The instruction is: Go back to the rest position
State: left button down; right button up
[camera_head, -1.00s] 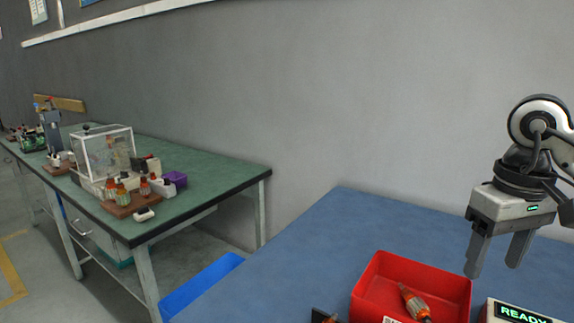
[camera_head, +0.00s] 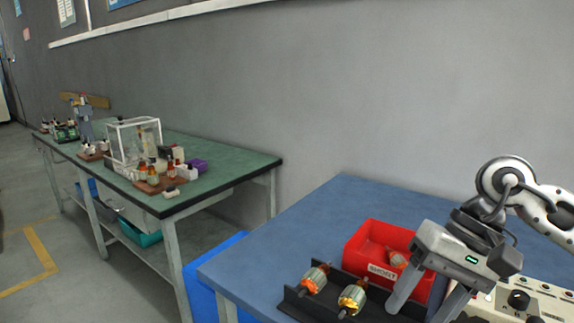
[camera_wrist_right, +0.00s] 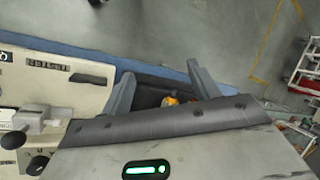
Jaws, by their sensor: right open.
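My right gripper (camera_head: 418,310) is at the lower right of the head view, fingers pointing down, tilted, open and with nothing seen between them. It appears in front of the red bin (camera_head: 362,236) and the black rack (camera_head: 292,301). In the right wrist view its spread fingers (camera_wrist_right: 160,70) show, with a small orange thing (camera_wrist_right: 170,101) behind them, partly hidden. Two copper-wound armatures, one on the left (camera_head: 314,278) and one beside it (camera_head: 353,297), lie on the rack. Another armature (camera_head: 396,258) lies in the bin, partly covered. My left gripper is not in view.
The blue table (camera_head: 300,235) is clear toward its far left. A control box (camera_head: 520,300) with knobs stands at the right; its panel shows in the wrist view (camera_wrist_right: 50,85). A blue bin (camera_head: 203,280) stands beside the table. A green workbench (camera_head: 225,155) holds several items.

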jog(key=s+a+r+m+t+y, duration=0.2)
jog(key=a+m+y, duration=1.4)
jog(key=a+m, duration=0.25)
jog(key=w+d+f+n+t+h, duration=0.1)
jog(key=d+f+n+t+h, duration=0.3)
jog(key=n, duration=0.7)
jog(key=w+d+f+n+t+h, duration=0.15)
jog(key=f+n+t+h, duration=0.45)
jog(key=n, duration=0.6)
jog(key=w+d+f+n+t+h, duration=0.1)
jog(key=d+f+n+t+h, duration=0.35)
jog(key=n, duration=0.65)
jog(key=s+d+f+m+g+h, duration=0.1)
jog(key=s+f+m+g+h, duration=0.1)
jog(key=s+f+m, duration=0.3)
jog(key=s+d+f+m+g+h, duration=0.1)
jog(key=s+f+m, duration=0.4)
jog(key=f, duration=0.5)
jog(key=shift+s+m+g+h, duration=0.35)
jog(key=shift+m+g, duration=0.4)
jog(key=shift+m, duration=0.2)
jog(key=shift+a, duration=0.1)
